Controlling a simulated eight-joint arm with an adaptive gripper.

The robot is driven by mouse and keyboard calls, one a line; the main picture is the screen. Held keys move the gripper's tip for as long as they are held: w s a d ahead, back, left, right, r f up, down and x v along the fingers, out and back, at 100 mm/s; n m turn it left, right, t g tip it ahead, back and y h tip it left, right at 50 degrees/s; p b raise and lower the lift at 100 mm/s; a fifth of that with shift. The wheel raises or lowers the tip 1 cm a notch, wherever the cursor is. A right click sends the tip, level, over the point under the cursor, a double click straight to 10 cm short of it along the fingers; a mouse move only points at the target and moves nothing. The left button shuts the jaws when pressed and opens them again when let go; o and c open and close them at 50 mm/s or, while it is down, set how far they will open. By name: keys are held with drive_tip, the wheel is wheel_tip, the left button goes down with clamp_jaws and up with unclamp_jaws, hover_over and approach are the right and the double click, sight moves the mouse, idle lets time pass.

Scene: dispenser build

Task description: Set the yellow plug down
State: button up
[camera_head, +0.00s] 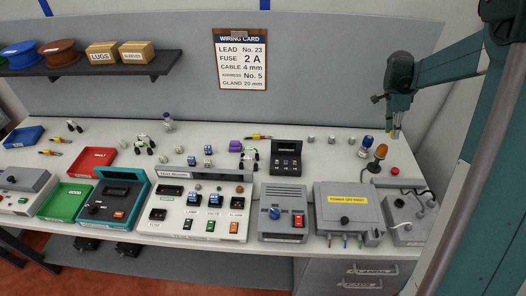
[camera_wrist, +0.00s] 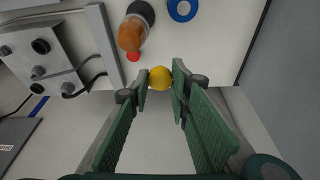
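The yellow plug (camera_wrist: 159,79) is a small round yellow piece between my gripper's fingertips in the wrist view. My gripper (camera_wrist: 160,82) has its two green fingers closed in on the plug from both sides. In the head view my gripper (camera_head: 396,131) hangs fingers-down at the right end of the bench, and only a small yellow speck of the plug shows at its tips. The plug appears held above the bench, near its edge in the wrist view; its exact height is hard to tell.
A grey box with cables (camera_head: 407,216) is in front. The bench (camera_head: 335,163) has bare patches between small parts.

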drive_tip(key=w+a+n+t, duration=0.1)
drive_tip(key=w+a+n, duration=0.15)
drive_tip(key=a, duration=1.45)
drive_tip(key=w+a+n, duration=0.2)
drive_tip(key=w+a, duration=0.2)
drive_tip(key=a, duration=1.2)
drive_tip(key=s+a+n, duration=0.3)
drive_tip(key=a, duration=2.2)
drive_tip(key=shift+t, duration=0.4)
drive_tip(key=shift+s+f, duration=0.1)
drive_tip(key=shift+f, duration=2.35)
drive_tip(key=shift+f, duration=0.1)
drive_tip(key=shift+f, duration=3.05)
drive_tip(key=shift+f, duration=1.9)
